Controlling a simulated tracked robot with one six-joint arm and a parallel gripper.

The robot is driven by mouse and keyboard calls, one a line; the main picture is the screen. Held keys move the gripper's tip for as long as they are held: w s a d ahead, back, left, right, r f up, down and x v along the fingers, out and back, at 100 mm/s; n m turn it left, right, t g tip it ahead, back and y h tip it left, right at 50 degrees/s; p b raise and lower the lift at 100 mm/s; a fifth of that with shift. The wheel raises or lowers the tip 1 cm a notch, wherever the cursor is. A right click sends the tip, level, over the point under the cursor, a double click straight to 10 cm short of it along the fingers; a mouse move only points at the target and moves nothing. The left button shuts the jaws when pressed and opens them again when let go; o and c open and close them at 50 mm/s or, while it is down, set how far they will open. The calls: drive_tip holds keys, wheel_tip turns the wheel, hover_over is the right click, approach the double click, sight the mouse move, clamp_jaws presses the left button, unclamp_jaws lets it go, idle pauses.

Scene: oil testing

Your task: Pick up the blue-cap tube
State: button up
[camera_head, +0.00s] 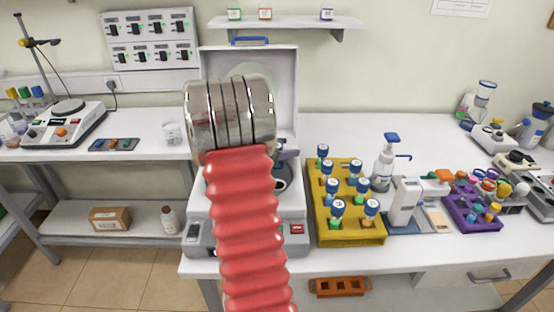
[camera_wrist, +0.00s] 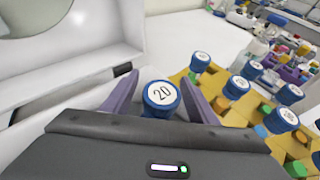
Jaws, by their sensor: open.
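A blue-cap tube (camera_wrist: 161,95) with a white label reading 20 shows in the wrist view between the two purple fingers of my open gripper (camera_wrist: 159,78). Its body below the cap is hidden, and I cannot tell whether the fingers touch it. Several other blue-cap tubes (camera_wrist: 237,87) stand in a yellow rack to the right. In the head view these tubes (camera_head: 361,187) stand upright in the yellow rack (camera_head: 322,232). My gripper is hidden in the head view behind my red and metal arm.
A grey-white machine (camera_head: 200,220) with its lid (camera_head: 284,85) raised stands left of the rack, partly hidden by my arm. A pump bottle (camera_head: 386,160) stands behind the rack. A purple rack (camera_head: 470,210) is at the right. The bench behind is mostly clear.

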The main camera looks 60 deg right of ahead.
idle(0.3)
drive_tip(key=c, duration=1.2)
drive_tip(key=shift+o, duration=0.2)
drive_tip(key=shift+r, duration=0.1)
wheel_tip(320, 180, up, 10)
idle(0.3)
